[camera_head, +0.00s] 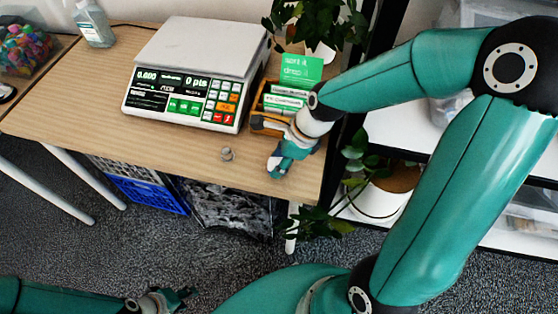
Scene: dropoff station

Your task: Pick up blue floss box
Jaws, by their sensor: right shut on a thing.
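My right gripper (275,168) is low over the right front part of the wooden table, in front of the wooden box of cards. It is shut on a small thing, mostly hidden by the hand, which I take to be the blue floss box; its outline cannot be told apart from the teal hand. My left gripper (184,294) is low at the bottom left, in front of the table and away from it. Its fingers are too small and dark to tell whether they are open.
A white scale (186,97) with a green-lit panel stands on the table (95,115). Beside it are a wooden box with cards (284,102) and a green sign (301,69). A small grey knob (227,154) lies near the front edge. A bottle (93,24) stands at back left. Plants (310,20) crowd the right.

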